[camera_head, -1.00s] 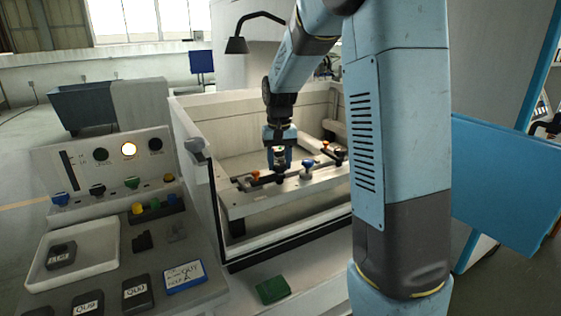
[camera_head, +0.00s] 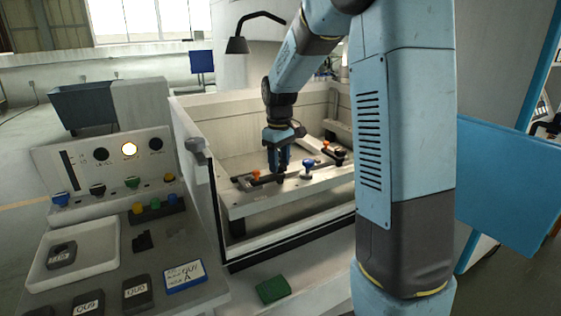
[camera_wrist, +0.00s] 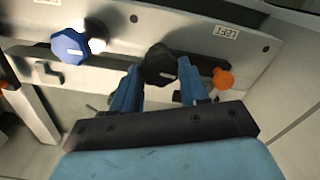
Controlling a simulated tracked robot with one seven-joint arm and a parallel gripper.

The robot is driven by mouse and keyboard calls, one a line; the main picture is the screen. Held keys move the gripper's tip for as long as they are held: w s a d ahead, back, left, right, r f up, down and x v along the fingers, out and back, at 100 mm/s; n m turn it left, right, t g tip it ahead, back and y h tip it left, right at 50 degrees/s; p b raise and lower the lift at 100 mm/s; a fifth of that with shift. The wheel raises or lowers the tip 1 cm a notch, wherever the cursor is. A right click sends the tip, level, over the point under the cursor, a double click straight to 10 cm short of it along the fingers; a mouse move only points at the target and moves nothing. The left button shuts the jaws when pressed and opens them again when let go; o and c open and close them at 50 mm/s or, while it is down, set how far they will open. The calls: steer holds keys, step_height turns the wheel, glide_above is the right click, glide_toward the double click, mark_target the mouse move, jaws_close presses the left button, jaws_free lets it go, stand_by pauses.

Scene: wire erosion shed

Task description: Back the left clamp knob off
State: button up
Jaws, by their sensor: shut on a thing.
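The left clamp knob (camera_wrist: 158,63) is a black faceted knob with a pale mark on its top. In the wrist view it sits between the two blue fingers of my gripper (camera_wrist: 159,70), which is shut on it. A plate with upside-down lettering that seems to read LEFT (camera_wrist: 226,31) is near the knob in the wrist view.
An orange knob (camera_wrist: 223,78) is close beside one finger, and a blue knob (camera_wrist: 70,45) stands on the other side. Another orange knob (camera_head: 326,144) and a black knob (camera_head: 340,152) are farther right. The tank's front wall (camera_head: 290,237) rises before the rail.

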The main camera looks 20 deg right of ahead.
steer(key=shift+d, duration=0.1)
stand_by(0.4)
steer(key=o, duration=1.1)
steer(key=shift+c, duration=0.2)
step_height(320, 180, up, 14)
steer(key=shift+f, duration=0.15)
